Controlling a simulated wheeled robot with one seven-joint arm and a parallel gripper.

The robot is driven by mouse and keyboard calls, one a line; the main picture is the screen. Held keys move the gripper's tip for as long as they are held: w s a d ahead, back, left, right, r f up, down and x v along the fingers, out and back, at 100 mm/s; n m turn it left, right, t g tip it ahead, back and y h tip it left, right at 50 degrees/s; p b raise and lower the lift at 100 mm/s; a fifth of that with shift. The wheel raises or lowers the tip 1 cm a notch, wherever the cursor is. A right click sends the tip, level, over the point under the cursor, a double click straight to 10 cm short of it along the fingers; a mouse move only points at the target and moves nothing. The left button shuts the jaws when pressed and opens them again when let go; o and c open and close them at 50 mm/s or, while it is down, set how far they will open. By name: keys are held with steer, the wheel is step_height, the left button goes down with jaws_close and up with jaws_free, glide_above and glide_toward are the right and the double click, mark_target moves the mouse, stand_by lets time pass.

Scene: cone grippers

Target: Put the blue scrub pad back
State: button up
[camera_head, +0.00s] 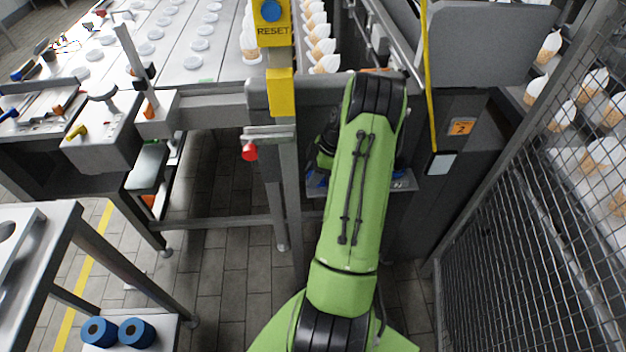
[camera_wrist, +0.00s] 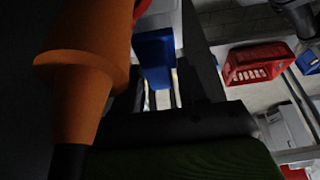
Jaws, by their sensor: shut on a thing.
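My gripper (camera_head: 325,150) is mostly hidden behind my green arm, in front of the dark machine. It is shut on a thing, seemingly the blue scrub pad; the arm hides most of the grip. Some blue (camera_head: 317,180) shows low beside the arm, at a small grey shelf (camera_head: 403,184) on the machine; I cannot tell whether this blue is the pad or part of the shelf. In the wrist view a dark green surface (camera_wrist: 190,163) fills the bottom edge, too dark to identify.
An orange cone-shaped part (camera_wrist: 88,75) stands close on the left in the wrist view. A blue bin (camera_wrist: 155,58) and a red basket (camera_wrist: 257,62) lie beyond. A wire fence (camera_head: 540,250) closes off the right. Two blue rolls (camera_head: 118,333) sit lower left.

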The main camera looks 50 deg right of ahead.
steer(key=shift+w+d+f+b, duration=0.1)
steer(key=shift+f+b, duration=0.1)
steer(key=shift+f, duration=0.4)
steer(key=shift+w+d+f+b, duration=0.1)
steer(key=shift+f+b, duration=0.05)
steer(key=shift+f, duration=0.45)
steer(key=shift+s+r, duration=0.1)
steer(key=shift+r, duration=0.05)
steer(key=o, duration=0.9)
steer(key=shift+o, duration=0.2)
steer(key=p+v, duration=0.4)
steer(key=v, duration=0.8)
